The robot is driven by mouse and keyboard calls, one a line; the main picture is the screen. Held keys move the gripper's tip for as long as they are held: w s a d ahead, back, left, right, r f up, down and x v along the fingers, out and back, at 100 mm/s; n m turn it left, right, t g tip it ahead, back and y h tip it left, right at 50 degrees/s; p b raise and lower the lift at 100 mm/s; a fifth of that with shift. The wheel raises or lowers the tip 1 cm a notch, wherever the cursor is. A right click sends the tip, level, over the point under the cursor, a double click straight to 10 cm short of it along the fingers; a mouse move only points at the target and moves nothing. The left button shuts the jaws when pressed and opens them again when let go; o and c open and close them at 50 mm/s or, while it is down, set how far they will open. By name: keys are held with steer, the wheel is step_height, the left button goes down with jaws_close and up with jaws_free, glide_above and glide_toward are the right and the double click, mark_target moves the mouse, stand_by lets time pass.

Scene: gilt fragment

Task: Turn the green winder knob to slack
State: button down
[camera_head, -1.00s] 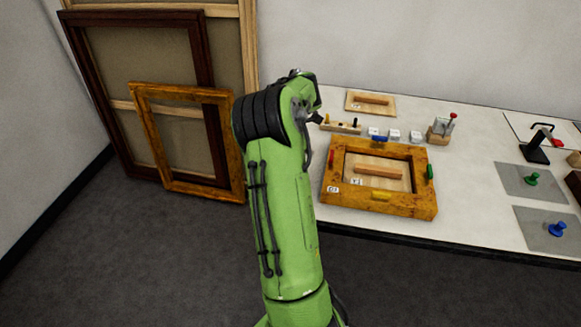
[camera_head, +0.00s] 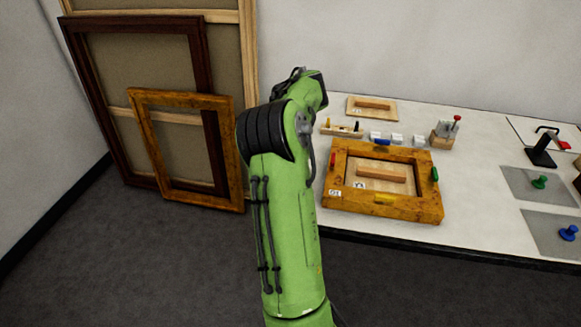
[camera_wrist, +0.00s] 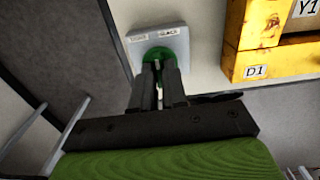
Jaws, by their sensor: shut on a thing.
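The green winder knob (camera_wrist: 157,53) sits on a pale plate (camera_wrist: 178,44) in the wrist view. The plate carries two small labels; the right one reads SLACK and the left one is too blurred to read. My gripper (camera_wrist: 159,76) is shut on the knob, its two dark fingers hiding part of it. I cannot tell which label the knob points to. In the head view my green arm hides the gripper and this knob.
A yellow-brown frame marked D1 (camera_head: 390,208) lies on the white table (camera_head: 470,215), right of my arm. Another green knob (camera_head: 540,182) and a blue knob (camera_head: 569,232) stand on grey mats at right. Picture frames (camera_head: 190,201) lean on the wall at left.

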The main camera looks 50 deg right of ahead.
steer(key=shift+r, duration=0.1)
steer(key=c, duration=1.2)
jaws_free()
steer(key=shift+o, duration=0.2)
step_height(320, 180, up, 16)
steer(key=p, duration=0.9)
steer(key=shift+f, duration=0.2)
